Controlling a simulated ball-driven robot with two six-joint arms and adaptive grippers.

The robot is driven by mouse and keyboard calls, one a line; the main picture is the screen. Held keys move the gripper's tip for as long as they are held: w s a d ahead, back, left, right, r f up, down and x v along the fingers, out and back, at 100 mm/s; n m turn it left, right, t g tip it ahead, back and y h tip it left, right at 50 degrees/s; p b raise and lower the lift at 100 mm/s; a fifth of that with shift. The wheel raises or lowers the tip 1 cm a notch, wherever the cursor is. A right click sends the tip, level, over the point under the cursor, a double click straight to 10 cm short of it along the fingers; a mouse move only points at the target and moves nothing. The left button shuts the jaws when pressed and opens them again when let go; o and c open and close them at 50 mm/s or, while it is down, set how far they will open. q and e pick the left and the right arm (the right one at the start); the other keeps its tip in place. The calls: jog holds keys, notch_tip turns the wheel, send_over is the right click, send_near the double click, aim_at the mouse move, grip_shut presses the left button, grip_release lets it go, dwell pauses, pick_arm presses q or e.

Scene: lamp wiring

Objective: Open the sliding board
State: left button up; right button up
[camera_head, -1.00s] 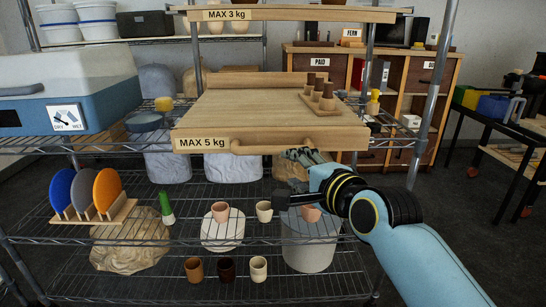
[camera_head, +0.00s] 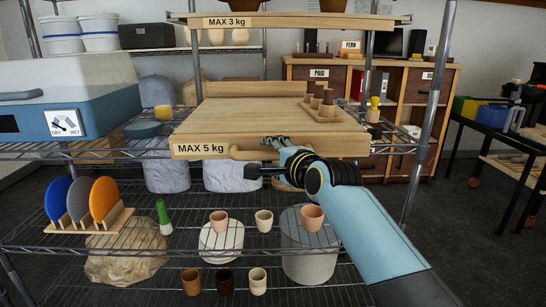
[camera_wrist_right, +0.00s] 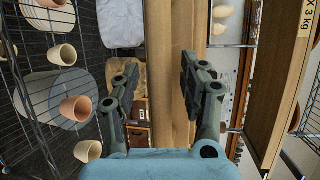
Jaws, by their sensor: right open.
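The sliding board (camera_head: 240,120) is a pale wooden board on the middle shelf level. One finger is near the front face, the other lower. In the right wrist view, the open fingers (camera_wrist_right: 160,68) stand on either side of a long wooden strip of the board (camera_wrist_right: 165,35). I cannot tell whether they touch it. My left gripper is not in view.
A small rack with wooden pegs (camera_head: 322,108) stands on the board's right side. Another board marked "MAX 3 kg" (camera_head: 300,20) is above. Cups, including a terracotta one (camera_head: 312,217), stand below. A shelf post (camera_head: 430,110) rises right of my arm.

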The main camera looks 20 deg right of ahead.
jog(key=shift+c, duration=0.4)
grip_shut()
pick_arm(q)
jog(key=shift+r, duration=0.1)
pick_arm(e)
jog(key=shift+s+f, duration=0.1)
